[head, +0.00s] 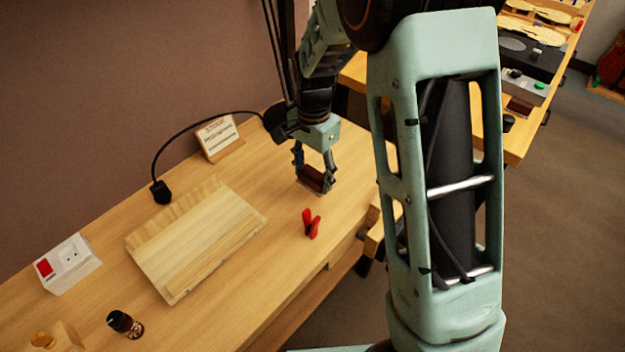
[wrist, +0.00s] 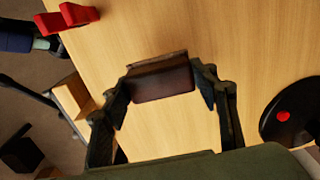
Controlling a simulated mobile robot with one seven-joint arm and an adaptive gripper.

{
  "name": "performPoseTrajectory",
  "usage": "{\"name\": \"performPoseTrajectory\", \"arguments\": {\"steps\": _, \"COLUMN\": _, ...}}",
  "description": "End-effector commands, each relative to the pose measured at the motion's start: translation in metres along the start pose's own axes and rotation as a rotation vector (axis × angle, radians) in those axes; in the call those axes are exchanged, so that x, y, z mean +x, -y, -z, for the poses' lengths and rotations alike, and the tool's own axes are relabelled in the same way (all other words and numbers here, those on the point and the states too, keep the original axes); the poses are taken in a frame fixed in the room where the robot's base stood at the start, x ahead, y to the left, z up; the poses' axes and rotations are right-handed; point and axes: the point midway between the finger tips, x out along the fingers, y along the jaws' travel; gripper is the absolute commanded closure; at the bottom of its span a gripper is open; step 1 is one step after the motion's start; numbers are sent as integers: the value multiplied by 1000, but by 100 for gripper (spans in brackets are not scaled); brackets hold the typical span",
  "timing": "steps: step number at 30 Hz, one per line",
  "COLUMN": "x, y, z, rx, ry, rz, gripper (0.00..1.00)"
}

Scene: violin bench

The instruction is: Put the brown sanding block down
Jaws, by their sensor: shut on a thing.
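The brown sanding block (head: 313,179) is between the fingers of my gripper (head: 314,172), low over the right part of the wooden bench top. In the wrist view the block (wrist: 161,83) shows its dark reddish-brown face, with my gripper (wrist: 160,90) shut on it from both sides. I cannot tell for sure whether the block touches the bench top (head: 240,290) or hangs just above it.
A red clamp (head: 311,223) lies in front of my gripper. Pale wooden boards (head: 195,240) lie to the left. A small sign (head: 218,137) stands behind. Bare bench surrounds the block.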

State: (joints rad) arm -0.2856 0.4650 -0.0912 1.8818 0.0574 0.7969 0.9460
Motion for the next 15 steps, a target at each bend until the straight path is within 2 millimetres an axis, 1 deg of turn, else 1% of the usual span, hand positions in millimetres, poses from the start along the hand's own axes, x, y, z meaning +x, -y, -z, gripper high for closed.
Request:
{"name": "performPoseTrajectory", "arguments": {"steps": 3, "x": 8, "y": 4, "z": 3, "rx": 0, "ry": 1, "rz": -1, "gripper": 65}}
{"name": "performPoseTrajectory", "arguments": {"steps": 6, "x": 24, "y": 3, "z": 2, "rx": 0, "ry": 2, "rz": -4, "gripper": 65}}
{"name": "performPoseTrajectory", "arguments": {"steps": 9, "x": 36, "y": 4, "z": 2, "rx": 0, "ry": 1, "rz": -2, "gripper": 65}}
{"name": "performPoseTrajectory", "arguments": {"steps": 15, "x": 36, "y": 4, "z": 2, "rx": 0, "ry": 0, "rz": 1, "gripper": 65}}
